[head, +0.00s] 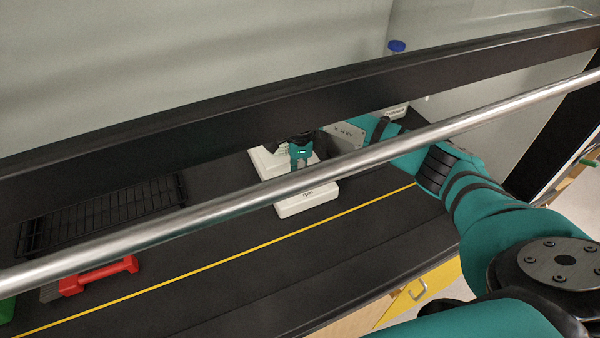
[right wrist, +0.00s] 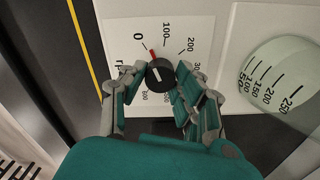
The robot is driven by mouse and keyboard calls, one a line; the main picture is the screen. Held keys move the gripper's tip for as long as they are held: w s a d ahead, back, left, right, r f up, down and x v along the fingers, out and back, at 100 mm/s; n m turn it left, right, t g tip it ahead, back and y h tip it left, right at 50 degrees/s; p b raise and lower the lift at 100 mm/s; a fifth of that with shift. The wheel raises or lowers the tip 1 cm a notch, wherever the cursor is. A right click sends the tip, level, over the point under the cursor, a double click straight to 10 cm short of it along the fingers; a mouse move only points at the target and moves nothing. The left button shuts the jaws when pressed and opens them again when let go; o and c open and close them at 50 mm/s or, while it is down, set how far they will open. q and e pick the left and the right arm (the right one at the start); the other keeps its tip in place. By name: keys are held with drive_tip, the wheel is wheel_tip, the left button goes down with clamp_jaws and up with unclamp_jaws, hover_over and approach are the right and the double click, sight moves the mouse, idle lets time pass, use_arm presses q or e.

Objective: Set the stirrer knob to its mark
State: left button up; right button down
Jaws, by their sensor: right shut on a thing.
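The stirrer (head: 307,203) is a white box on the dark bench in the head view, partly hidden by the silver bar and my arm. In the right wrist view its white dial face (right wrist: 122,32) carries printed numbers from 0 upward. The black knob (right wrist: 160,76) has a short white line on its top. A red mark (right wrist: 153,55) shows at the knob's edge, between 0 and 100; the white line does not appear lined up with it. My right gripper (right wrist: 160,82) has a finger on each side of the knob and is shut on it; it also shows in the head view (head: 301,160). My left gripper is out of view.
A glass beaker (right wrist: 282,88) with printed graduations stands beside the dial. A silver bar (head: 200,218) and a black frame beam (head: 220,108) cross the head view. A black rack (head: 100,212) and a red-handled brush (head: 100,275) lie at left. A yellow line (head: 220,262) runs along the bench.

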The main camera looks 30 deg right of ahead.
drive_tip(key=m+b, duration=0.1)
drive_tip(key=m, duration=0.2)
drive_tip(key=shift+m, duration=0.3)
drive_tip(key=m+b, duration=0.1)
drive_tip(key=m, duration=0.2)
drive_tip(key=shift+w+m+b, duration=0.1)
drive_tip(key=shift+m+b, duration=0.2)
drive_tip(key=shift+b, duration=0.05)
drive_tip(key=m+b, duration=0.1)
drive_tip(key=m, duration=0.2)
drive_tip(key=shift+m, duration=0.3)
drive_tip(key=m, duration=0.3)
drive_tip(key=shift+m, duration=0.3)
drive_tip(key=m+b, duration=0.1)
drive_tip(key=m, duration=0.2)
drive_tip(key=shift+r+m, duration=0.1)
drive_tip(key=shift+m, duration=0.2)
drive_tip(key=m, duration=0.3)
drive_tip(key=shift+m, duration=0.4)
drive_tip(key=m, duration=0.4)
drive_tip(key=shift+d+m+p, duration=0.1)
drive_tip(key=shift+m+p, duration=0.2)
drive_tip(key=shift+m, duration=1.7)
